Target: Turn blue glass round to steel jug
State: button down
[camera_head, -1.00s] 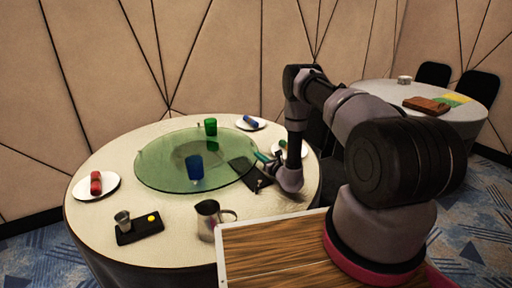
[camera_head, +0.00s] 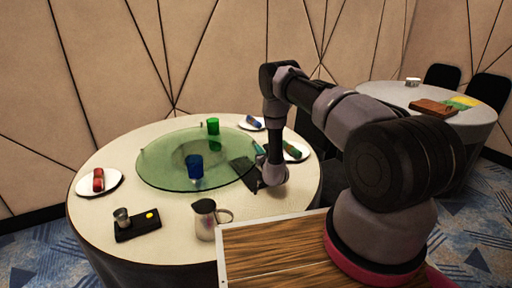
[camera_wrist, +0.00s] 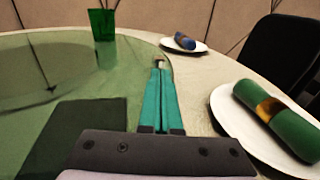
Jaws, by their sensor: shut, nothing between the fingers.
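The blue glass (camera_head: 194,167) stands upright on the near part of a round, clear green turntable (camera_head: 160,172). The steel jug (camera_head: 206,222) stands on the pale table, off the turntable's near edge, a little right of the glass. My gripper (camera_head: 257,150) is at the turntable's right side, apart from the glass and the jug. In the wrist view its teal fingers (camera_wrist: 160,80) are shut together with nothing between them. A small dark knob (camera_wrist: 159,62) shows at their tips by the turntable's rim; I cannot tell whether they touch. The blue glass is outside the wrist view.
A green glass (camera_head: 213,126) stands on the turntable's far part. Plates with rolled napkins lie left (camera_head: 99,181), far right (camera_head: 252,124) and right beside my gripper (camera_wrist: 240,130). A black tray (camera_head: 138,226) with a small cup lies front left. Another table stands behind right.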

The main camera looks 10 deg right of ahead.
aim_at(254, 143)
jog(key=shift+w+a+f, duration=0.1)
jog(key=shift+w+a, duration=0.05)
jog(key=shift+w, duration=1.55)
